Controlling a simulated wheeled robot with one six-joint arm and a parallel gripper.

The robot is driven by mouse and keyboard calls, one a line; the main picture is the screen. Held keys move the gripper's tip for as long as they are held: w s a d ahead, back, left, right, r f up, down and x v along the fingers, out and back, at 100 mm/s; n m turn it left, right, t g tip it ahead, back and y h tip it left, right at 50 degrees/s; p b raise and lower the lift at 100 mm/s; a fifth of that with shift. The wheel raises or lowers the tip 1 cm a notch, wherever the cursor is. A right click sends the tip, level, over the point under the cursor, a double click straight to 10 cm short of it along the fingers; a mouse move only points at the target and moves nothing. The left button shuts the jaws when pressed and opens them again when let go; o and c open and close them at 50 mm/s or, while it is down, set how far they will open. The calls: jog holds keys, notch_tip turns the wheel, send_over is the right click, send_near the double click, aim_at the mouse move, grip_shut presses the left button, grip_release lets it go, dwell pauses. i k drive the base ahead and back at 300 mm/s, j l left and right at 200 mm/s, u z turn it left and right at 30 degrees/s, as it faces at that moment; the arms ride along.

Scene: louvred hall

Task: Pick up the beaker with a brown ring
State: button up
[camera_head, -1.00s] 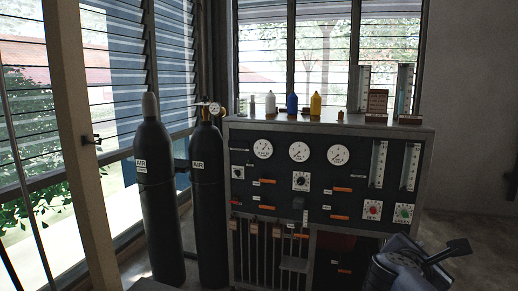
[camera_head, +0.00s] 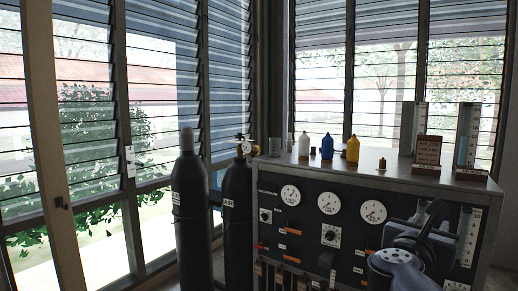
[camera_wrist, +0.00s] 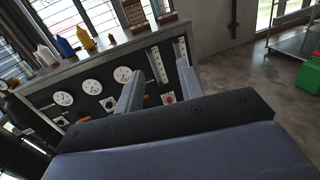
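I cannot make out a beaker with a brown ring for certain. Small items stand on the instrument cabinet's top: a small grey cylinder (camera_head: 275,147), a white bottle (camera_head: 304,146), a blue bottle (camera_head: 327,147), a yellow bottle (camera_head: 352,149) and a tiny brownish piece (camera_head: 382,164). My gripper (camera_head: 431,214) is in front of the cabinet's right part, right of these items. In the wrist view my gripper (camera_wrist: 160,85) has its two grey fingers apart with nothing between them; the white, blue and yellow bottles are at upper left.
The instrument cabinet (camera_head: 290,230) has dials on its front. Two dark air cylinders (camera_head: 190,215) stand left of it by louvred windows. Signs and upright gauges (camera_head: 467,135) stand at its top right.

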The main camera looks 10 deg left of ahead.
aim_at(274, 144)
jog(key=i+u, duration=0.2)
jog(key=i, duration=0.3)
jog(key=i+u, duration=0.15)
jog(key=i, duration=0.35)
jog(key=i+l+u, duration=0.2)
jog(key=i, duration=0.3)
jog(key=i+u, duration=0.2)
jog(key=i, duration=0.3)
jog(key=i+l+u, duration=0.2)
jog(key=i, duration=0.3)
jog(key=i+l+u, duration=0.15)
jog(key=i+l, duration=0.25)
